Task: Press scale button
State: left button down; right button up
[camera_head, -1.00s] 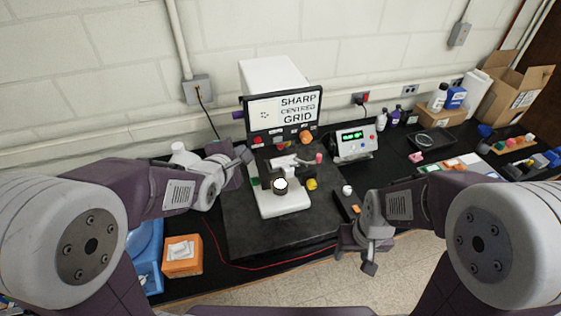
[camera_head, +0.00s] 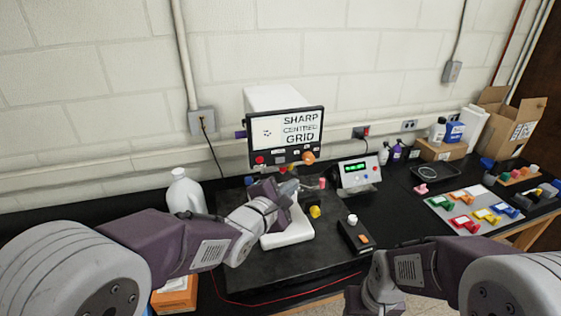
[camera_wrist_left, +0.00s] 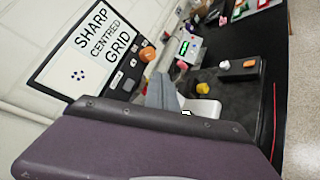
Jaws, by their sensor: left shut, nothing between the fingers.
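A monitor-like instrument (camera_head: 285,137) reads "SHARP CENTRED GRID" and has a row of small labelled buttons (camera_head: 279,153) and coloured knobs, including an orange knob (camera_head: 308,157), under its screen. It also shows in the left wrist view, with an orange knob (camera_wrist_left: 147,54) and small buttons (camera_wrist_left: 128,85). I cannot read which button is the scale one. My left gripper (camera_head: 287,186) is shut and empty, just below the panel and in front of the white microscope-like stand (camera_head: 288,236), hiding part of it. My right gripper is mostly cut off at the bottom edge (camera_head: 358,300).
A box with a green display (camera_head: 358,172) stands to the right of the instrument. A black control box (camera_head: 355,237) lies nearer. A white jug (camera_head: 186,193) stands at left. Coloured parts lie on a pale tray (camera_head: 440,209) at right.

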aim_at(280, 160)
pick_arm(q)
jog(key=w+a+p, duration=0.2)
jog(key=w, duration=0.6)
jog(key=shift+a+f+p, duration=0.15)
jog(key=shift+a+p, duration=0.1)
jog(key=shift+p, duration=0.1)
jog(key=shift+s, duration=0.15)
dwell(1.4)
jog(key=shift+w+a+p, duration=0.1)
jog(key=shift+w+p, duration=0.25)
jog(key=shift+w, duration=0.1)
